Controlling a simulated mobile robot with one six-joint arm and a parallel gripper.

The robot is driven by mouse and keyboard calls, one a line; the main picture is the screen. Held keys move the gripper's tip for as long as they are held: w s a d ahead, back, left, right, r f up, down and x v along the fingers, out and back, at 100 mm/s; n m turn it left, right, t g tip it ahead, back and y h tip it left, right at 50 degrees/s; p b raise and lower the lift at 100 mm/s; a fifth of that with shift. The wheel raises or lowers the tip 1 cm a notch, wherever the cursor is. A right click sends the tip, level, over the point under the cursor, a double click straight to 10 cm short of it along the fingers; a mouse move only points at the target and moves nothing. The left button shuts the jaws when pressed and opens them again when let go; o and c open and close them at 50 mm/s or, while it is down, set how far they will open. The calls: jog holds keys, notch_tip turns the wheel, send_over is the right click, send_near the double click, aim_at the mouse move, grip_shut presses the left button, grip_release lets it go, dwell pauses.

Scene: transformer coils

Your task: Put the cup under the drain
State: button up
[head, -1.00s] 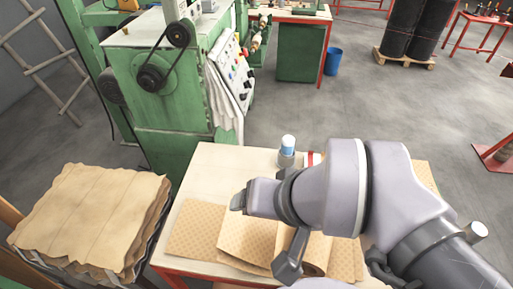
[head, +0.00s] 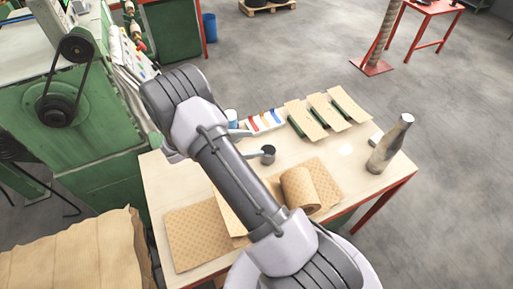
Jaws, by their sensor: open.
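My gripper (head: 168,152) is mostly hidden behind my wrist at the left end of the table; only a small grey part shows, open, with nothing seen in it. A small dark grey, cup-like round piece (head: 268,155) shows just right of my forearm, with a light grey bar running left from it. I cannot tell whether it is the cup. A blue and white container (head: 231,118) stands behind my arm near the table's back edge, partly hidden. I cannot make out a drain.
The pale worktable (head: 155,182) holds patterned sheets (head: 200,235), a paper roll (head: 300,190), a tray of coloured items (head: 265,122) and several card-topped pieces (head: 325,113). A green machine (head: 85,130) stands left. A brown stack (head: 85,255) is front left.

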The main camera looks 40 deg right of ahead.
jog(key=f+b, duration=0.1)
jog(key=f, duration=0.2)
jog(key=f+b, duration=0.1)
jog(key=f, duration=0.2)
jog(key=f+b, duration=0.1)
jog(key=f, duration=0.1)
jog(key=shift+d+f, duration=0.25)
jog(key=shift+f, duration=0.15)
jog(key=shift+x, duration=1.05)
jog(key=b+x, duration=0.1)
jog(key=x, duration=0.4)
jog(key=shift+d, duration=0.25)
jog(key=shift+a+r, duration=0.1)
jog(key=shift+c, duration=0.9)
jog(key=c, duration=1.4)
jog(key=shift+r, duration=0.1)
